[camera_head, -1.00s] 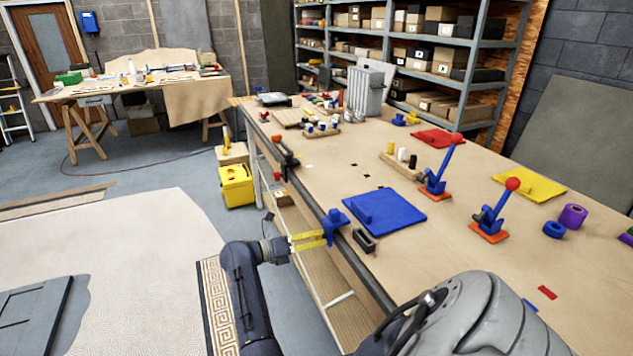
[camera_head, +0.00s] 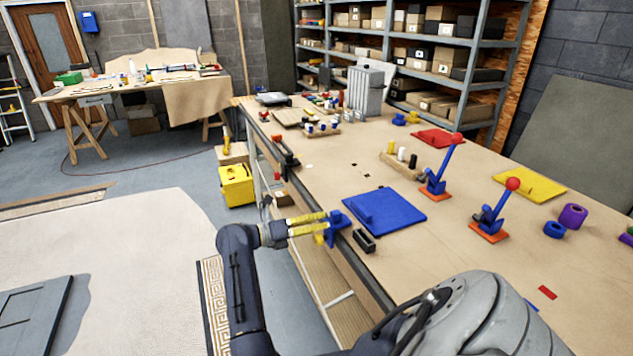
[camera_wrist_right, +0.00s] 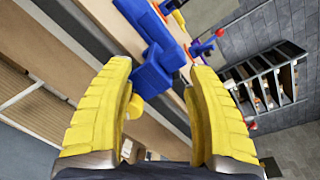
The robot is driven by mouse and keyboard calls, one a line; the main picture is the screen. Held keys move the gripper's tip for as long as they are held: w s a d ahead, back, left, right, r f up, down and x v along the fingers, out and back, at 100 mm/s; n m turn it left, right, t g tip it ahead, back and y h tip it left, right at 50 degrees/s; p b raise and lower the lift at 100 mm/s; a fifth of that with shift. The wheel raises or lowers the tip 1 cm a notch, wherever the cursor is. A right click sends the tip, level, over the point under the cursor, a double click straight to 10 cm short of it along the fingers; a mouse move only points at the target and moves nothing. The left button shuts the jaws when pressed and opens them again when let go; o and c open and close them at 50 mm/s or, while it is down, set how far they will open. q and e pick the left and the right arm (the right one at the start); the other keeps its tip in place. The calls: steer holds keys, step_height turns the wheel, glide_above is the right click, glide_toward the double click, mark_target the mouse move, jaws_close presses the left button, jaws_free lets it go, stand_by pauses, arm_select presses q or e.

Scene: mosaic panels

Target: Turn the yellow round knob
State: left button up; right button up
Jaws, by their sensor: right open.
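My right gripper (camera_head: 325,224) is open, its two yellow fingers reaching toward a blue fixture (camera_head: 339,226) on the table's front edge. A small yellow round knob (camera_head: 319,240) shows just below the lower finger, beside the blue fixture. In the right wrist view the blue fixture (camera_wrist_right: 153,72) is ahead between the open fingers. There the yellow knob (camera_wrist_right: 135,106) sits by the inner side of the left finger, which partly hides it. I cannot tell whether they touch. Nothing is held. My left gripper is not in view.
A blue panel (camera_head: 385,210) and a small dark block (camera_head: 363,241) lie on the table (camera_head: 450,250) close to the fixture. Two red-topped levers (camera_head: 437,177) (camera_head: 493,215) stand farther right. A yellow box (camera_head: 236,186) stands on the floor behind. The floor left of the table is open.

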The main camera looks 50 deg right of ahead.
mark_target(317, 235)
steer(key=shift+r, duration=2)
steer(key=shift+o, duration=0.2)
